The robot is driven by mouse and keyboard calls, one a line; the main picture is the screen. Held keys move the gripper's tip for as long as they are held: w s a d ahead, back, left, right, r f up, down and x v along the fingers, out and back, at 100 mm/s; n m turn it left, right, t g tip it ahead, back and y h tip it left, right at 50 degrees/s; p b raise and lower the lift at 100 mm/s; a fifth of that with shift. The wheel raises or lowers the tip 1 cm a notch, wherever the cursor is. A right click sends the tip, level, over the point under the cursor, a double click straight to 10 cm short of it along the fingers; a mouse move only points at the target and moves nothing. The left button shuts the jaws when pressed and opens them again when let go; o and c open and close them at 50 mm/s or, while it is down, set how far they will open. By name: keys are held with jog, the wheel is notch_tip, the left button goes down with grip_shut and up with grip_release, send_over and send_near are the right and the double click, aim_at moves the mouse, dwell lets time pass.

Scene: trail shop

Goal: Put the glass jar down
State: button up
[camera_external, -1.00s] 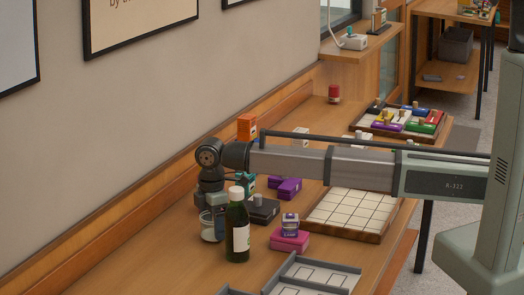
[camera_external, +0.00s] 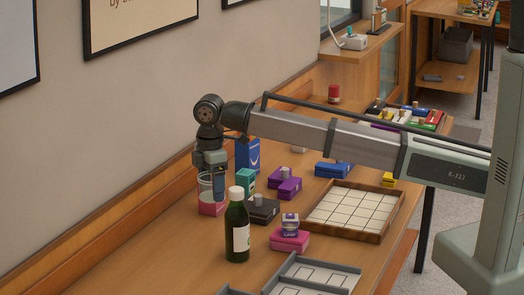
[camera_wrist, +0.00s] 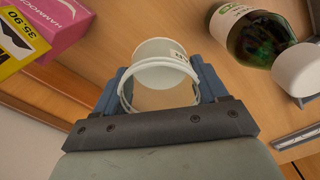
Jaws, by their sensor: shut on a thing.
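The clear glass jar (camera_external: 204,188) is between the fingers of my gripper (camera_external: 211,187), at the wall side of the table. In the wrist view the jar (camera_wrist: 161,76) sits between the two blue fingers of my gripper (camera_wrist: 161,88), its round rim towards the camera and a small label on its side. The gripper is shut on it and holds it above the table. Part of the jar is hidden by a finger in the external view.
A green bottle (camera_external: 236,232) with a white cap stands close by, in front. A pink box (camera_external: 211,208) is just below the jar in the picture; a pink box with a yellow price tag (camera_wrist: 17,40) shows in the wrist view. Dark, purple and blue boxes lie to the right.

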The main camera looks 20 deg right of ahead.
notch_tip(320, 180, up, 9)
jog(key=m, duration=1.5)
send_over(312, 164)
notch_tip(312, 164, down, 10)
jog(key=shift+w+f, duration=0.1)
jog(key=shift+f, duration=5.4)
jog(key=o, duration=1.1)
jog(key=shift+f, duration=0.1)
